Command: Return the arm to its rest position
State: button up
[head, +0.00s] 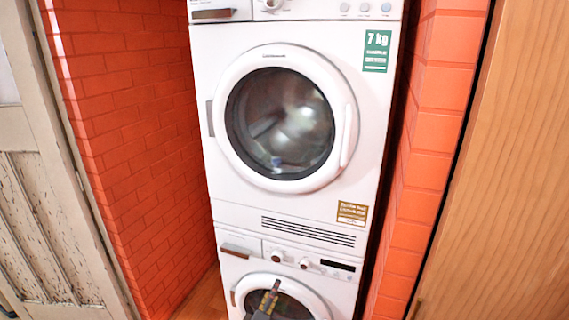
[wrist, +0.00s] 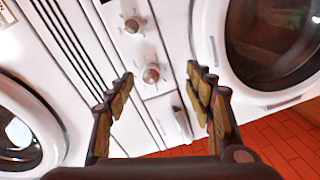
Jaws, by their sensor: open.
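My gripper (wrist: 162,92) is open and empty in the wrist view, its two padded fingers spread apart in front of the lower machine's control panel with two knobs. In the head view my gripper (head: 268,296) shows small at the bottom, in front of the lower machine's round door. Most of my arm is out of view in the head view.
A white upper machine (head: 235,205) with its round door shut is stacked on a lower white machine (head: 345,292). Red brick walls (head: 135,110) flank them. A worn door (head: 30,200) stands left and a wooden panel (head: 500,180) right.

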jog(key=s+d+f+n+g+h, duration=0.1)
jog(key=s+d+f+g+h, duration=0.3)
jog(key=d, duration=0.3)
jog(key=s+d+r+m+g+p, duration=0.1)
jog(key=s+d+r+g, duration=0.45)
jog(key=s, duration=0.25)
jog(key=s+d+r+m+g+p, duration=0.1)
jog(key=s+d+r+m+g, duration=0.1)
jog(key=s+d+r+g, duration=0.5)
jog(key=s+r+m+t+y+p, duration=0.1)
jog(key=s+r+m+y, duration=0.1)
jog(key=s+r+y, duration=0.35)
jog(key=s+r+m+t+y+p, duration=0.1)
jog(key=s+r+m+y+p, duration=0.15)
jog(key=s+r, duration=0.55)
jog(key=s+d+r+m+t, duration=0.2)
jog(key=s+r, duration=0.1)
jog(key=r, duration=0.3)
jog(key=s+d+r+m+t+y+p, duration=0.1)
jog(key=s+d+r+m, duration=0.1)
jog(key=r, duration=0.4)
jog(key=shift+s+t+p, duration=0.3)
jog(key=shift+s+t, duration=0.05)
jog(key=shift+s, duration=0.1)
jog(key=shift+m, duration=0.25)
jog(key=shift+c, duration=0.4)
